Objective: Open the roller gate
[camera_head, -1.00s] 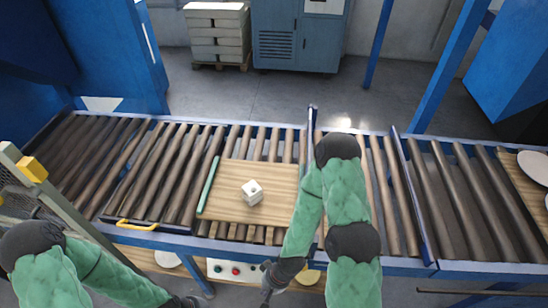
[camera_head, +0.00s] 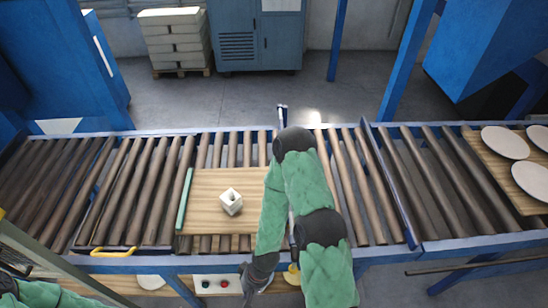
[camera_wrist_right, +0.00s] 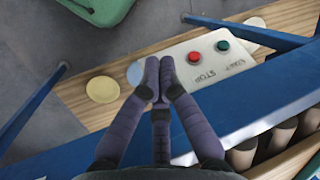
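The roller conveyor (camera_head: 330,170) runs across the head view. A section of rollers at its left has a yellow handle (camera_head: 113,252) on its front edge, and it lies level with the neighbouring rollers. Which section is the gate, I cannot tell for sure. My right gripper (camera_head: 248,291) hangs in front of the conveyor's front rail, low in the head view. In the right wrist view my right gripper (camera_wrist_right: 160,82) has its fingers together and empty, above a panel with a red button (camera_wrist_right: 194,58) and a green button (camera_wrist_right: 223,46). My left gripper is out of view.
A wooden board (camera_head: 215,180) with a white block (camera_head: 231,201) and a green bar (camera_head: 185,200) lies on the middle rollers. White plates (camera_head: 505,142) lie on a board at the right. A blue post (camera_head: 410,60) stands behind.

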